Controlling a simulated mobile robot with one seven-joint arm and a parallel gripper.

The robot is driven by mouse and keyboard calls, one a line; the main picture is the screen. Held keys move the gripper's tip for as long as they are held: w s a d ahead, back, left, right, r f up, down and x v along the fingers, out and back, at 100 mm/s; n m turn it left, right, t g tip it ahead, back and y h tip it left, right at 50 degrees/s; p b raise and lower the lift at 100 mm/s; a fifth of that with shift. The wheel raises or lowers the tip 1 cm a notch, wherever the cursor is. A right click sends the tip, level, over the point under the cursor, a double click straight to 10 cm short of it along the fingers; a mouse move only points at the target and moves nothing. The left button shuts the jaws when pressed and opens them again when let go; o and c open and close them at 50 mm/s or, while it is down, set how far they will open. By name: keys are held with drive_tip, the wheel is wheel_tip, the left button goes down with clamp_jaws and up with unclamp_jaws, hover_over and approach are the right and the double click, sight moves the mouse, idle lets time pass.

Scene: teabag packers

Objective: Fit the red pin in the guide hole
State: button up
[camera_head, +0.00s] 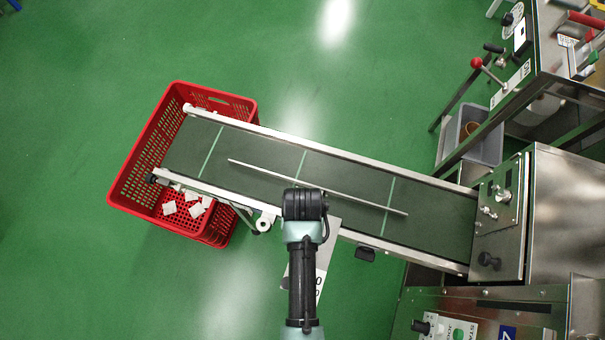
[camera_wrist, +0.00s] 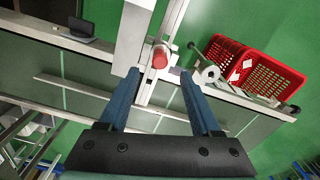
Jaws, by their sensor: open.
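The red pin (camera_wrist: 160,57) shows in the wrist view as a short red cylinder with a paler end, beside a pale metal bracket (camera_wrist: 132,38). My gripper (camera_wrist: 159,75) is open, its two blue fingers apart. The pin appears in line with the gap, just beyond the fingertips; I cannot tell the exact depth. Nothing is held between the fingers. I cannot make out the guide hole. In the head view my arm covers the area, and neither the pin nor the fingers can be seen.
A dark conveyor belt (camera_head: 345,178) with pale rails runs under my arm, a thin rod (camera_head: 260,168) lying along it. A red crate (camera_head: 127,192) with white packets stands at its left end. Steel machines (camera_head: 565,215) stand at the right. Green floor is open at upper left.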

wheel_tip(320, 180, up, 6)
drive_tip(key=shift+f, duration=0.1)
idle(0.6)
